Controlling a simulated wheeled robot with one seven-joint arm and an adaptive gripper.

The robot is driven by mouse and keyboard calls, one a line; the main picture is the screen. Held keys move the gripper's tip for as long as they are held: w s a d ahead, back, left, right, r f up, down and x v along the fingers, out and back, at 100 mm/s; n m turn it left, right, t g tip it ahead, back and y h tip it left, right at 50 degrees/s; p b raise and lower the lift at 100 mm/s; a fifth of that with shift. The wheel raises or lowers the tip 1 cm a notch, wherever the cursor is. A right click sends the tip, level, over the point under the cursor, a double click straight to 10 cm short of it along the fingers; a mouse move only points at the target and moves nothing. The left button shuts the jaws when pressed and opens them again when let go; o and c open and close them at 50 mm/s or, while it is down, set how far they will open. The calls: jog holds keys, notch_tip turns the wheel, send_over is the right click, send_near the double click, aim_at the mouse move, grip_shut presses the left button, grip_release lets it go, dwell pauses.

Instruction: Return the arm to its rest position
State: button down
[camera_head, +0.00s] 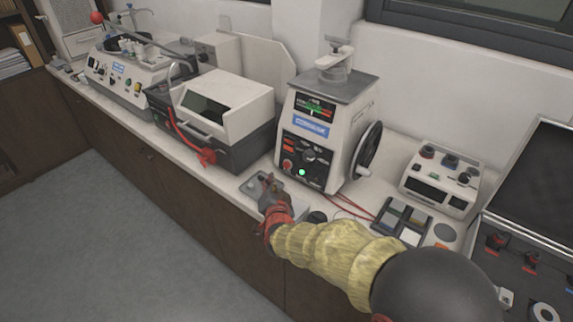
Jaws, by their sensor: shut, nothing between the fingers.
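My arm reaches in from the lower right in a yellow sleeve. My gripper (268,184) is shut and empty, above the front edge of the counter. It is in front of the mounting press (312,142), a white box with a green-lit button, a handwheel (366,150) on its right side and a clamp on top. A small flat grey plate (250,186) lies on the counter behind and below the gripper. The fingertips are small in this view, and whether they touch the plate cannot be told.
A white-lidded machine (228,100) with a red cable stands left of the press. A control box (440,178) and a sectioned tray (402,220) stand to the right, near an open dark case (535,190). The floor (110,230) at left is clear.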

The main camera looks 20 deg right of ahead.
jog(key=shift+r, duration=0.15)
jog(key=s+a+r+n+g+y+p, duration=0.1)
jog(key=s+a+r+n+g+y, duration=0.15)
jog(key=s+r, duration=0.3)
jog(key=s+a+r+n+g+y, duration=0.1)
jog(key=s+r+n, duration=0.3)
jog(key=r, duration=0.3)
jog(key=s+d+r+n+g+p, duration=0.1)
jog(key=s+d+n+g, duration=0.1)
jog(key=s, duration=1)
jog(key=s+d+r+n+g+h, duration=0.1)
jog(key=s+d+r+n+g, duration=0.1)
jog(key=s, duration=1)
jog(key=shift+s+d+r+g+p, duration=0.2)
jog(key=shift+d+g+p, duration=0.2)
jog(key=shift+d+g, duration=0.4)
jog(key=shift+w+a, duration=0.1)
